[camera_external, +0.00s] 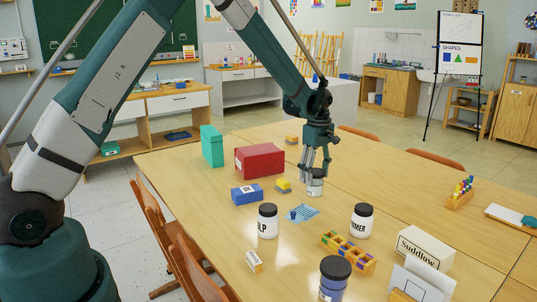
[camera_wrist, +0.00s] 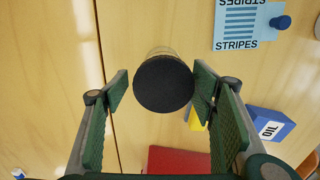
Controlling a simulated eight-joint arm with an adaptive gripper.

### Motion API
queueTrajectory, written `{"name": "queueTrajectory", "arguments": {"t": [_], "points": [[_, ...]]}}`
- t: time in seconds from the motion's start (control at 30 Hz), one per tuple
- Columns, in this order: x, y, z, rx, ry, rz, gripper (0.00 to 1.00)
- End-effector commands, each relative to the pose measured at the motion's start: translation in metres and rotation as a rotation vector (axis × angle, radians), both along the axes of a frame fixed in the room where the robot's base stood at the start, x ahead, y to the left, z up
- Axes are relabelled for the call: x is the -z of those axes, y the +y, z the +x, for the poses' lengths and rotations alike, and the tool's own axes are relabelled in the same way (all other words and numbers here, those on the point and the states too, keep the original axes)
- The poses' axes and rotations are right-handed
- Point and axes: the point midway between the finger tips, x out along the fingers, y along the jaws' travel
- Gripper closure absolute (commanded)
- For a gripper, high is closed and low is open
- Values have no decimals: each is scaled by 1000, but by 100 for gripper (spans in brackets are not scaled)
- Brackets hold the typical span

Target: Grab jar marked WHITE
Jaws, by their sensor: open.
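A small pale jar (camera_external: 315,187) stands on the table right under my gripper (camera_external: 316,166); its label is too small to read. In the wrist view its round black lid (camera_wrist: 163,83) sits between the two fingers of my gripper (camera_wrist: 161,90). The gripper is open. The right fingertip is very close to the lid; a gap shows at the left. A white jar with a black lid and letters ending in "LP" (camera_external: 268,227) and another ending in "IMER" (camera_external: 361,224) stand nearer the camera. No readable WHITE label shows.
A striped card marked STRIPES (camera_wrist: 240,22) lies near the jar. A red box (camera_external: 260,161), a teal box (camera_external: 212,147) and a blue box marked OIL (camera_wrist: 270,124) stand nearby. A blue jar (camera_external: 335,283) and a wooden block holder (camera_external: 350,254) are at the front.

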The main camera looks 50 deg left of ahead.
Motion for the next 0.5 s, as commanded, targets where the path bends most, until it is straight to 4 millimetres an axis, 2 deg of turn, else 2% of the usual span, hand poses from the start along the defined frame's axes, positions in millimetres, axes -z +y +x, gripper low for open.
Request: {"name": "queueTrajectory", "arguments": {"t": [0.5], "points": [[48,-4,-4,0,-1,0,44]]}}
